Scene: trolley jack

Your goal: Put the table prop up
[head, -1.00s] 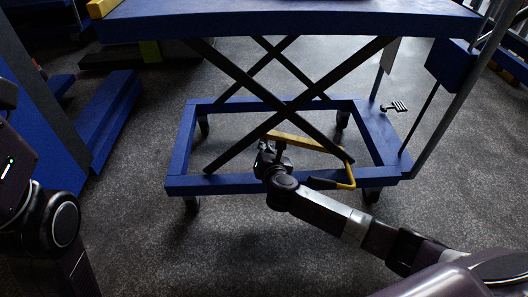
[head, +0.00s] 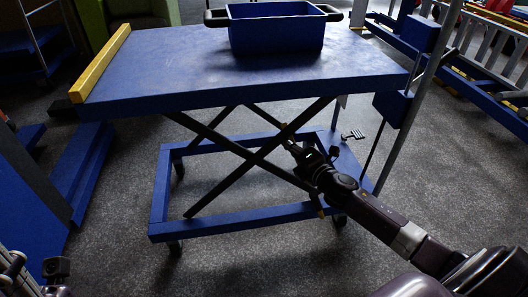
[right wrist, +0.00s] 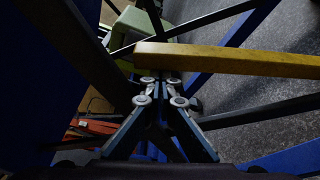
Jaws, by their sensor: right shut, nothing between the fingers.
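The yellow table prop (right wrist: 235,59) crosses the right wrist view from the middle to the right edge, across the tips of my right gripper (right wrist: 161,80). In the head view only small bits of the prop (head: 319,207) show, near the front rail and by the fingertips; my arm hides the rest. My right gripper (head: 289,146) is shut and empty, among the crossed legs at the right. Contact with the prop is unclear. The blue lift table (head: 180,62) stands raised on its crossed black legs.
A blue bin (head: 275,35) stands on the tabletop, and a yellow bar (head: 101,62) lies along its left edge. The blue base frame (head: 235,222) and crossed legs (head: 215,190) surround the right gripper. A pedal (head: 353,135) sits at the right rear. Floor in front is clear.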

